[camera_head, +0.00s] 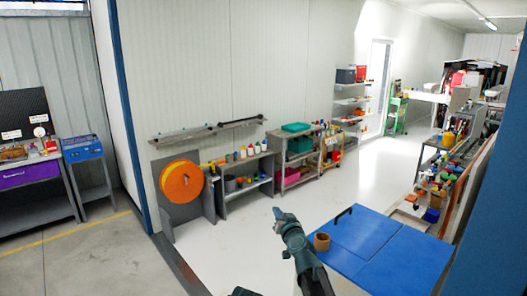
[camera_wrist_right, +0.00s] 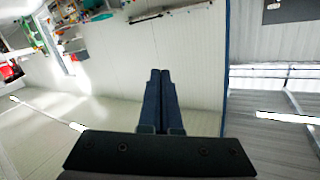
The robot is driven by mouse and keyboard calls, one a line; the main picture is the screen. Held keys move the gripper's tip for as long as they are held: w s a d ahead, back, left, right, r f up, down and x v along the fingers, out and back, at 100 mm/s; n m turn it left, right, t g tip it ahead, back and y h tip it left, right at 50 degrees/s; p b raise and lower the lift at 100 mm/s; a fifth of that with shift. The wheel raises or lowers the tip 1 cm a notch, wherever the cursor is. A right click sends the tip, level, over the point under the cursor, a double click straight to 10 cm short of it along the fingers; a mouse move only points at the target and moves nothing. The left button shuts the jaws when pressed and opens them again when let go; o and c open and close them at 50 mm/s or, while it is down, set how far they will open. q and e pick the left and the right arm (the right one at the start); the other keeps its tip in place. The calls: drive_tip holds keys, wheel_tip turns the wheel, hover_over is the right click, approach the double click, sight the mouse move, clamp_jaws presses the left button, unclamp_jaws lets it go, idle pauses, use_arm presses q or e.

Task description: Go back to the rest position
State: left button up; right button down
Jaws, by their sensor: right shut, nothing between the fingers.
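My right gripper (camera_head: 278,217) is raised above the pale floor, to the left of the blue-topped table (camera_head: 395,262). In the right wrist view its two dark fingers (camera_wrist_right: 159,74) lie side by side, shut with nothing between them. They point toward a pale panelled wall (camera_wrist_right: 195,60) with free space around them. My left gripper does not show clearly. A small dark piece of my own body shows at the bottom edge of the head view, and I cannot tell which part it is.
A brown roll (camera_head: 321,242) and a black handle stand on the blue table. An orange reel (camera_head: 182,181) and shelves (camera_head: 248,178) line the wall. A blue post (camera_head: 130,110) is at left, a crowded bench (camera_head: 455,185) at right. The middle floor is clear.

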drive_tip(key=s+d+f+n+g, duration=0.25)
drive_tip(key=s+f+g, duration=0.65)
drive_tip(key=s+f, duration=0.65)
drive_tip(key=s+d+f+m+g+h, duration=0.1)
drive_tip(key=s+d+f+g+h, duration=0.2)
drive_tip(key=s, duration=0.6)
drive_tip(key=s+d+f+m+g+h, duration=0.1)
drive_tip(key=s+d+f+g, duration=0.1)
drive_tip(key=s+d+g, duration=0.5)
drive_tip(key=s+a+n+t+b, duration=0.1)
drive_tip(key=s+a+n, duration=0.1)
drive_tip(key=a, duration=0.4)
drive_tip(key=s+a+f+n+t+h+b, duration=0.1)
drive_tip(key=s+a, duration=0.4)
drive_tip(key=a, duration=0.1)
drive_tip(key=shift+s+f+n, duration=0.25)
drive_tip(key=shift+n, duration=0.1)
